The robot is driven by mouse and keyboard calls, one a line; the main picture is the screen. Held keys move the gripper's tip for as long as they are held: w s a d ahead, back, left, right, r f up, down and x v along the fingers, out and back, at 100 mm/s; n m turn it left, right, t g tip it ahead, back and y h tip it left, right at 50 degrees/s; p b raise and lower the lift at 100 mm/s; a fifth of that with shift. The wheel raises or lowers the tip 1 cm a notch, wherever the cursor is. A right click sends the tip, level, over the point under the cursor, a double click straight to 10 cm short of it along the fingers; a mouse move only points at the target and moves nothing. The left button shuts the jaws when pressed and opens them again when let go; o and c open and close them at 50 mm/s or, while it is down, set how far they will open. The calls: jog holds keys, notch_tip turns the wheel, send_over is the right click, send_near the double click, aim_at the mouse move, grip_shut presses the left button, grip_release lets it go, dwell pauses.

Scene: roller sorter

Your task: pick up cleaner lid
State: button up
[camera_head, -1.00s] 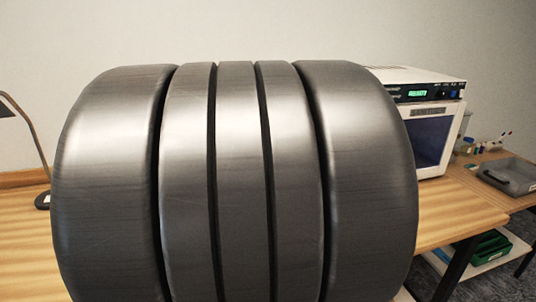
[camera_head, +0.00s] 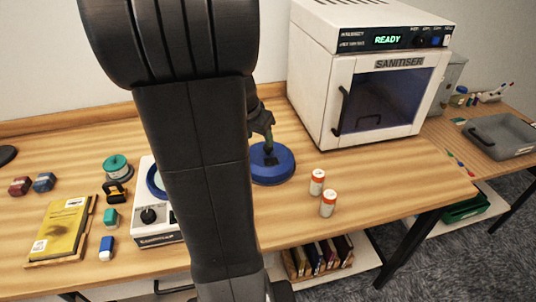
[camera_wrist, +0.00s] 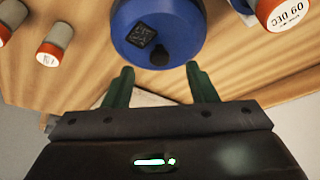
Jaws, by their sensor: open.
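The cleaner lid, a blue disc (camera_head: 272,168), lies on the wooden bench right of my arm, with a dark knob at its middle. In the wrist view the blue lid (camera_wrist: 180,38) fills the top centre, with a dark label and a black knob on it. My gripper (camera_wrist: 160,82) is open and empty, its two green fingers apart and pointing toward the lid's near edge. In the head view my gripper (camera_head: 263,130) is just above and behind the lid, partly hidden. The white cleaner (camera_head: 148,214) with a blue ring stands left of the lid, partly covered by my arm.
Two white-and-orange canisters (camera_head: 328,203) stand right of the lid. The white sanitiser (camera_head: 320,75) stands behind them, door closed, display reading READY. A yellow book (camera_head: 62,230), a teal-topped spool (camera_head: 117,167) and small blocks lie at left. Bare bench lies at front right.

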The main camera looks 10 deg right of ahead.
aim_at(267, 147)
jog(key=x, duration=0.3)
jog(key=shift+w+d+r+p+x, duration=0.1)
jog(key=shift+d+x, duration=0.05)
jog(key=shift+x, duration=0.75)
jog(key=shift+w+d+r+p+x, duration=0.1)
jog(key=shift+d+p+x, duration=0.05)
jog(key=shift+x, duration=0.75)
jog(key=shift+w+d+p+x, duration=0.1)
jog(key=shift+d+x, duration=0.05)
jog(key=shift+x, duration=0.7)
jog(key=c, duration=1.1)
jog(key=shift+r, duration=0.1)
